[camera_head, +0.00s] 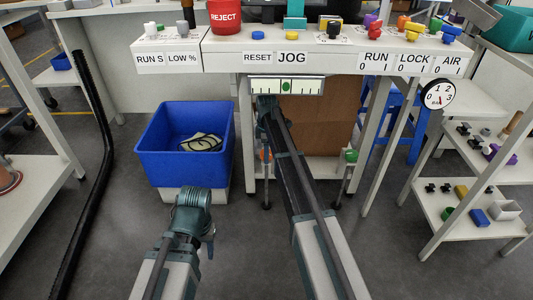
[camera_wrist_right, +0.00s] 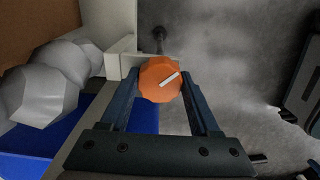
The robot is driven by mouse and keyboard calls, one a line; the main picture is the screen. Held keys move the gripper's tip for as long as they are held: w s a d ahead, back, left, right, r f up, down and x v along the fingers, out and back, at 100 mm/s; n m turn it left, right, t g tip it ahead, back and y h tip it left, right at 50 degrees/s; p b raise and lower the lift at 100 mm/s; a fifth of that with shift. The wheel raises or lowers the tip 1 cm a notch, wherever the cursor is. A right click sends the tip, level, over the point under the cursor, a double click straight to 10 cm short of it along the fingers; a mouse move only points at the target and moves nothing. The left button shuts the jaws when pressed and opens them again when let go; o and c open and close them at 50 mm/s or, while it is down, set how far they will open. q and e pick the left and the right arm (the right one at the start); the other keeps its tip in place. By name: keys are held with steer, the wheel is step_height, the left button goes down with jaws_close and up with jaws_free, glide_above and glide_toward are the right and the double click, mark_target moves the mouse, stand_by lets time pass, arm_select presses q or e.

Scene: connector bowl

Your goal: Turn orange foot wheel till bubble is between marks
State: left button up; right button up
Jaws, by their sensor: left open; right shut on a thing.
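The orange foot wheel (camera_wrist_right: 155,85) is a faceted knob with a white line slanting up to the right. In the right wrist view it sits between the fingers of my right gripper (camera_wrist_right: 161,84), which is shut on it. In the head view only a bit of the orange wheel (camera_head: 264,154) shows beside my right arm. The level (camera_head: 287,86) on the bench front has a green bubble near the middle of its marked strip; its exact place against the marks is too small to tell. My left gripper (camera_head: 210,240) is low at the front left, holding nothing visible.
A blue bin (camera_head: 185,165) with gloves in it stands left of the wheel. A green foot wheel (camera_head: 351,155) is on the other bench leg. The bench panel (camera_head: 330,62) with knobs is above. Shelves with small parts stand right; floor is clear in front.

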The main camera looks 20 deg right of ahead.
steer(key=o, duration=1.4)
steer(key=shift+c, duration=0.2)
step_height(320, 180, up, 14)
steer(key=p, duration=1.4)
steer(key=shift+f, duration=0.15)
